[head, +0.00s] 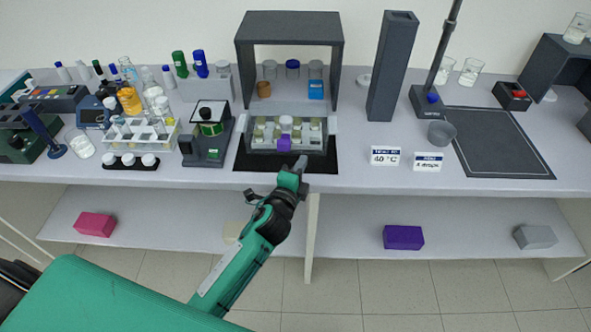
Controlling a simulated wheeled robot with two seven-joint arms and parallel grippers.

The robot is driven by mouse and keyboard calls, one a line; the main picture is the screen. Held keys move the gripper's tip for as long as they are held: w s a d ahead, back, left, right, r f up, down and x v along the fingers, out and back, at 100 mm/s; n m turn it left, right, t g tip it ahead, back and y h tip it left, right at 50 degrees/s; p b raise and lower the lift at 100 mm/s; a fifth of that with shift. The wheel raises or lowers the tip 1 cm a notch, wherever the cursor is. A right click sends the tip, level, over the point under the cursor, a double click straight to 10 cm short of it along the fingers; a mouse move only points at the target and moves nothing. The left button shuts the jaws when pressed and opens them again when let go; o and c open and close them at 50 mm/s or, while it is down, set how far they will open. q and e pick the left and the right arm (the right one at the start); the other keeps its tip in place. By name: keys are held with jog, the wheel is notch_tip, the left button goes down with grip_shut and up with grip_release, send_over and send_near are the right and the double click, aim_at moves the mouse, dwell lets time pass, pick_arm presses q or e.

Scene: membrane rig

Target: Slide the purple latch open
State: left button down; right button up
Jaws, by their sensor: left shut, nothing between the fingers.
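The purple latch (284,143) is a small block on the front of the membrane rig (258,147), a grey tray-like unit with pale and greenish pieces inside. The rig sits on a black mat (244,163) near the bench's front edge. My left gripper (299,165) is shut and empty. In the picture its tip is just below and right of the latch; whether it touches the latch or the rig cannot be told. My right gripper is not in view.
A dark grey arch (241,60) stands behind the rig. A small device (207,145) is on its left. Two label cards (385,156) and a grey cup (441,133) are on its right. A purple box (403,237) lies on the lower shelf.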

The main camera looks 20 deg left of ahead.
aim_at(282, 149)
pick_arm(q)
jog(key=w, duration=0.2)
jog(key=w+p, duration=0.1)
jog(key=w, duration=0.2)
jog(key=shift+w+d+r, duration=0.1)
jog(key=shift+w+d, duration=0.05)
jog(key=shift+d, duration=0.05)
jog(key=a, duration=0.1)
jog(key=s+a+p, duration=0.1)
jog(key=a, duration=0.1)
jog(key=shift+s+a, duration=0.15)
jog(key=shift+a, duration=0.05)
jog(key=shift+s+a, duration=0.15)
jog(key=shift+a, duration=0.15)
jog(key=shift+s+a+p, duration=0.25)
jog(key=shift+a, duration=0.65)
jog(key=shift+s+a+p, duration=0.2)
jog(key=shift+a+p, duration=0.05)
jog(key=shift+a, duration=0.6)
jog(key=shift+d, duration=0.1)
